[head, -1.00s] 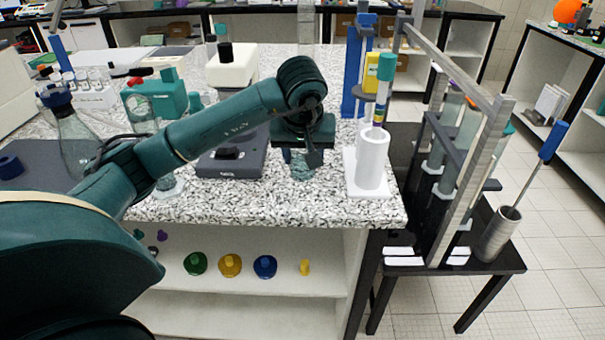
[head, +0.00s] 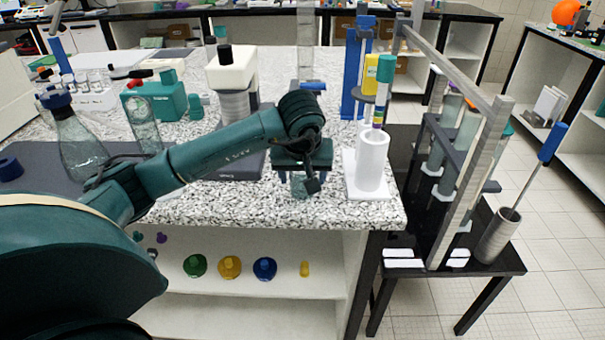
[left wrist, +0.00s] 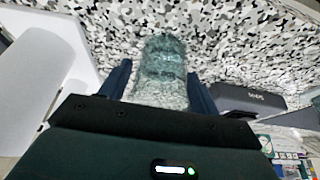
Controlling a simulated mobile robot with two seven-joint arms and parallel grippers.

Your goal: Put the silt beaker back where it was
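The silt beaker (left wrist: 162,68), a small clear, greenish glass, sits between the two fingers of my left gripper (left wrist: 160,78) in the left wrist view. The fingers lie close against both its sides and appear shut on it. In the head view, my left gripper (head: 302,170) points down over the front right of the speckled counter. The lower part of the beaker (head: 300,186) shows beneath it, low over the counter; I cannot tell whether it touches the surface. My right gripper is in neither view.
A white cylinder (head: 371,165) on a square base stands close right of my left gripper. A dark device (head: 238,167) is to its left. A glass flask (head: 78,140) stands far left. Bare speckled counter (head: 240,205) lies in front; a black stand is off its right edge.

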